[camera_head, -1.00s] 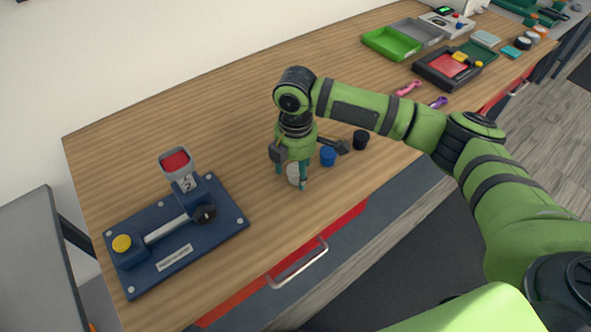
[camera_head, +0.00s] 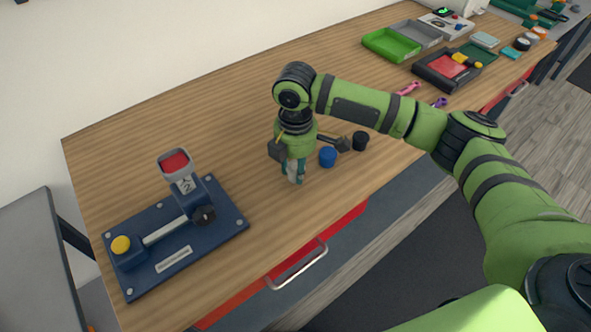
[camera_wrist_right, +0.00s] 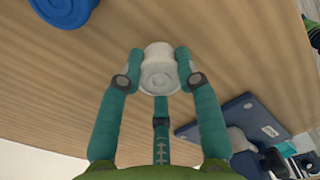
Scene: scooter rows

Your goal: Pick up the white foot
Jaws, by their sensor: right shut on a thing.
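The white foot (camera_wrist_right: 159,72) is a small, pale, ridged cylinder. I cannot tell whether the foot still touches the table. My left gripper is not in view.
A blue foot (camera_head: 327,156) and a black foot (camera_head: 360,140) stand just right of the gripper. A dark blue fixture (camera_head: 165,262) with a lever is at the left. Green (camera_head: 385,45) and grey trays lie at the back right. The table's middle back is clear.

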